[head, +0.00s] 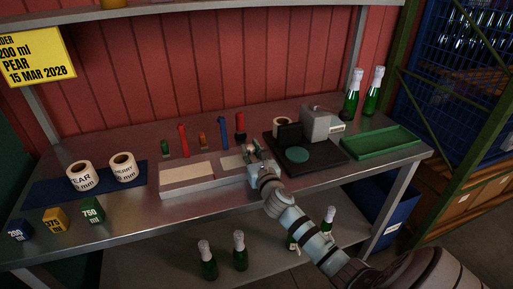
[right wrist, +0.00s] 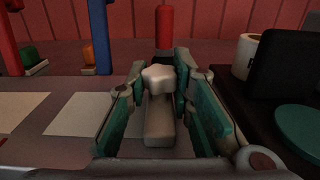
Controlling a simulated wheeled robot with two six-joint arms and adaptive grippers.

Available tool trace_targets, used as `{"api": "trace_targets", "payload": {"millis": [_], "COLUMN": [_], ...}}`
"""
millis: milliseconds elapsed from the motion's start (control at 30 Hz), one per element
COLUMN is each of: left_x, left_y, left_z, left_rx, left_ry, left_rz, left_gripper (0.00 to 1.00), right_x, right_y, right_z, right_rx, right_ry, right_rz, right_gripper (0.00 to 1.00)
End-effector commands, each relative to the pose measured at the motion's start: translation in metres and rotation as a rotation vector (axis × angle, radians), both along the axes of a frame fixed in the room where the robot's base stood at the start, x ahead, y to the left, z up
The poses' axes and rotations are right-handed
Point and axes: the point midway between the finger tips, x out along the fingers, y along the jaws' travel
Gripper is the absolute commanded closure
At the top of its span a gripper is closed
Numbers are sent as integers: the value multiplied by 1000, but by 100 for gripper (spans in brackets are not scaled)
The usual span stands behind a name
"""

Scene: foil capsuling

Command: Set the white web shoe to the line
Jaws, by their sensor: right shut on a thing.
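The white web shoe (right wrist: 158,122) is a pale bar with a rounded knob at its far end. In the right wrist view it lies between the fingers of my right gripper (right wrist: 160,100), which is shut on it. In the head view my right gripper (head: 255,156) is low over the right end of a pale board (head: 207,191) and hides most of the shoe. The board carries light panels (head: 187,172), which also show at the left of the right wrist view (right wrist: 82,114). I cannot make out a marked line. My left gripper is not in view.
Behind the board stand a red piece (head: 183,141), a blue piece (head: 223,133) and smaller coloured ones. A dark base with a teal disc (head: 297,155) and grey machine (head: 322,124) is close right. Label rolls (head: 80,176) stand left; a green tray (head: 380,142) is right.

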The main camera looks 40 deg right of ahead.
Motion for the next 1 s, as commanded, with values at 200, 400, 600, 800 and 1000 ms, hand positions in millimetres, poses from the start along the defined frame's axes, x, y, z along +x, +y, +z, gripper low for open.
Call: {"api": "trace_targets", "payload": {"millis": [200,400,600,800,1000], "left_x": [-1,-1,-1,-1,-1], "left_y": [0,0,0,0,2], "left_z": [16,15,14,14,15], "left_rx": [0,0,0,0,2], "left_ry": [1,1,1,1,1], "left_rz": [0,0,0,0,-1], "left_gripper": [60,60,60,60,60], "right_x": [10,12,12,10,4], "right_y": [31,35,34,32,35], "right_z": [1,0,-1,0,-1], "right_rx": [4,3,3,2,1], "right_ry": [4,3,3,3,4], "right_rz": [1,4,4,0,0], "right_gripper": [100,100,62,57,57]}}
